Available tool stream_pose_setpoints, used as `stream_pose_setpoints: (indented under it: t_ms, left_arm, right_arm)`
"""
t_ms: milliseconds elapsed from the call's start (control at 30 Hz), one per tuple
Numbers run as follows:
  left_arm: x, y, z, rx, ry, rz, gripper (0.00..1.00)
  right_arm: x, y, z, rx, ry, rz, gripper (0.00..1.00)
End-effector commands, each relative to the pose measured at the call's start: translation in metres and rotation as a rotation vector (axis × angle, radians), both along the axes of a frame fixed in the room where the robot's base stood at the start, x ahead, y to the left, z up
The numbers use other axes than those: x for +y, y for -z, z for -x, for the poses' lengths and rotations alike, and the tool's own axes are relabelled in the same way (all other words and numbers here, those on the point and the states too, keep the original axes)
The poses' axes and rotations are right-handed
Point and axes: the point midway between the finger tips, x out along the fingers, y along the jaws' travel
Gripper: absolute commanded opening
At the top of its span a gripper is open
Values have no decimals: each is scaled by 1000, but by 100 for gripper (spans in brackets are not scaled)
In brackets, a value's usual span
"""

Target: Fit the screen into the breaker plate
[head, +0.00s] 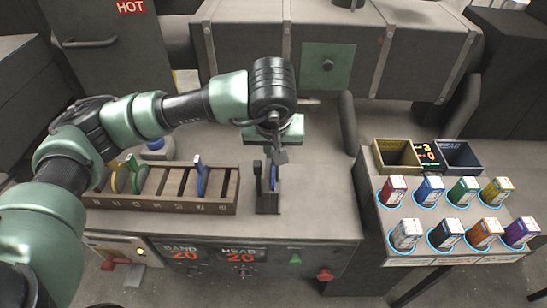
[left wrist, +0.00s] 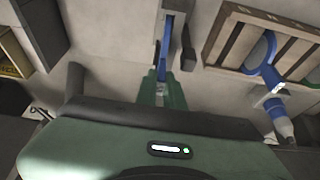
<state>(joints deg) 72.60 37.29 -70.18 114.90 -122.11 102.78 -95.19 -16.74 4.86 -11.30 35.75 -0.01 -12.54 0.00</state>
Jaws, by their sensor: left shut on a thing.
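My left gripper (head: 275,157) is over the small dark stand (head: 267,203), which appears to be the breaker plate. It is shut on a thin blue-edged screen (head: 274,177), seen nearly edge-on. In the left wrist view the blue screen (left wrist: 165,45) runs from between the green fingers (left wrist: 160,88) toward the stand (left wrist: 188,50). The screen is upright at the stand's upright plate; I cannot tell whether it is seated. The gripper and arm hide part of it. My right gripper is not in view.
A slotted wooden rack (head: 160,208) to the left holds yellow (head: 113,180), green (head: 133,172) and blue (head: 200,178) screens. At right, a side table (head: 455,260) carries several coloured boxes and two open bins (head: 397,157). Bench space right of the stand is clear.

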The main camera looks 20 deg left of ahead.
Motion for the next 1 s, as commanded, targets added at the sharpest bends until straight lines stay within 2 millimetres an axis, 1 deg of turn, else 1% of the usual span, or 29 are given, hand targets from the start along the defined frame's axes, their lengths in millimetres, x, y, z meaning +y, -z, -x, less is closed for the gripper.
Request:
stream_pose_setpoints:
  t_ms: [33, 133, 267, 500, 667, 700, 733, 1000]
  left_arm:
    - [0, 8, 1, 5, 0, -1, 0]
    - [0, 24, 1, 6, -1, 0, 0]
    - [0, 35, 1, 2, 0, 0, 0]
    - [0, 36, 0, 0, 0, -1, 0]
    - [0, 40, 0, 1, 0, -1, 0]
    - [0, 39, 0, 1, 1, -1, 14]
    - [0, 39, 0, 1, 1, -1, 18]
    - [0, 38, 0, 1, 1, -1, 18]
  right_arm:
    - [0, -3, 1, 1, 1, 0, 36]
    - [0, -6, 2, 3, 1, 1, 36]
    - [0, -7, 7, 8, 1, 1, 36]
    - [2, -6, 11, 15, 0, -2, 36]
    - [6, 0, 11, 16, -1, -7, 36]
    - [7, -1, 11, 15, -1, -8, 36]
    - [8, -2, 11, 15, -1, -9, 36]
    - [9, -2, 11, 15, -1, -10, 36]
